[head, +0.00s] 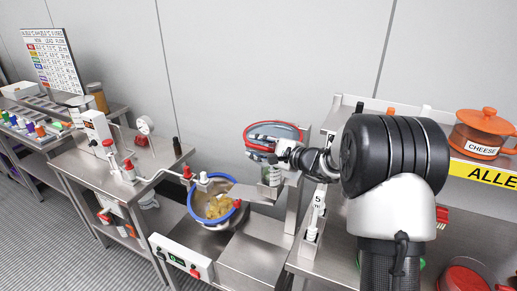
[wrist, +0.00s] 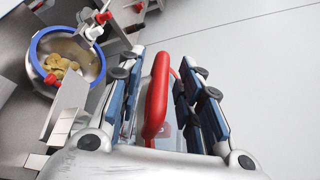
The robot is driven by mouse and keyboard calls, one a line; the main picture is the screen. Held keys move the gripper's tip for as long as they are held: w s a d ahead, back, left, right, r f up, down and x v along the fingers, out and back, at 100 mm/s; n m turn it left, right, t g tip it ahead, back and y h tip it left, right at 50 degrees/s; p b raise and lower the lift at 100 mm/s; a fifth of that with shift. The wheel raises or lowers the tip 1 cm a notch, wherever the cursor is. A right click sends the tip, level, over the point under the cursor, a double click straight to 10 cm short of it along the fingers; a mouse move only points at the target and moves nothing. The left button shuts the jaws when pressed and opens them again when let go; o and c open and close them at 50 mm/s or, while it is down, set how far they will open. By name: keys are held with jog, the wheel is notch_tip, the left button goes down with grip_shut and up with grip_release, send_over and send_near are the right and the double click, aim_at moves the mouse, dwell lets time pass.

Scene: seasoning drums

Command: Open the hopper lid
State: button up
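The lid (head: 262,130), a clear disc with a red rim, is in the head view at the middle, above the metal stand. My gripper (head: 275,157) is at its lower right edge. In the wrist view, the lid's red edge (wrist: 157,95) runs between the two fingers of my gripper (wrist: 160,65). The fingers are apart, with a gap on each side of the red edge, so no grip shows. The hopper body under the lid is mostly hidden by my gripper and arm.
A blue-rimmed drum (head: 190,207) with yellow chips is left of my gripper; it also shows in the wrist view (wrist: 34,63). A white pipe with red fittings (head: 187,172) runs above it. A shelf with an orange cheese pot (head: 482,130) is at right. The wall behind is bare.

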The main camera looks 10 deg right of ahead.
jog(key=shift+c, duration=0.4)
grip_shut()
dwell(0.4)
